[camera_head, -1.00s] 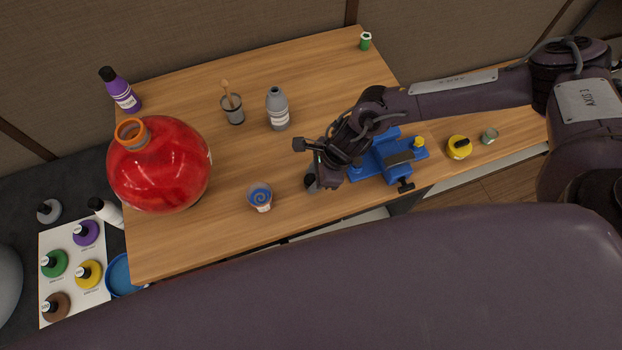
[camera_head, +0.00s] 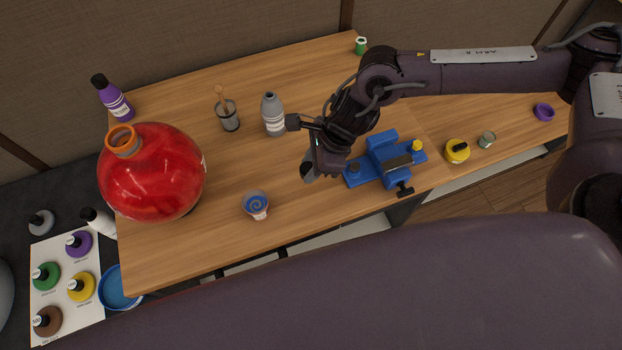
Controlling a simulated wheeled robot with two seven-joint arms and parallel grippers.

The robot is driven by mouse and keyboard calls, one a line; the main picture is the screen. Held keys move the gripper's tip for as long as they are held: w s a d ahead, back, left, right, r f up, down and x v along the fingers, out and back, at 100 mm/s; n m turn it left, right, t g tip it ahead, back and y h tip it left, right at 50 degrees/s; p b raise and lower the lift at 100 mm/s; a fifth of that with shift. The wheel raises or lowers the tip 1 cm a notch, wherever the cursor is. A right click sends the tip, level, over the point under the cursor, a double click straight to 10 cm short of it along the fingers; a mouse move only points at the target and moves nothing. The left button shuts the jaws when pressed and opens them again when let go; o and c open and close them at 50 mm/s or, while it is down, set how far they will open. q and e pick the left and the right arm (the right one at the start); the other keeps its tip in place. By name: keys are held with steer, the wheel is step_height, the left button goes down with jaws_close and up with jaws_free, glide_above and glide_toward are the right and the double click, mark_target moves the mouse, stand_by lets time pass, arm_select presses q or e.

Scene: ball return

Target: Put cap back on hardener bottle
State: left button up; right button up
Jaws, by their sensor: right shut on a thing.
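The open grey bottle (camera_head: 273,116) stands upright on the wooden table with no cap on its neck. I take it for the hardener bottle; its label is too small to read. My right gripper (camera_head: 309,160) is to the right of the bottle and nearer the front, above the table and apart from the bottle. It is shut on a small dark cap (camera_head: 307,173), which shows just below the fingers, tilted and partly hidden. My left gripper is not in view.
A blue vise (camera_head: 390,165) stands right of the gripper. A blue-topped cup (camera_head: 256,205) is front left, a grey brush pot (camera_head: 229,117) left of the bottle. A large red flask (camera_head: 155,180) and purple bottle (camera_head: 112,98) are at left. Table between cup and bottle is clear.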

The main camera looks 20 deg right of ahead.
step_height(320, 180, up, 11)
steer(key=b, duration=0.2)
steer(key=shift+r, duration=0.2)
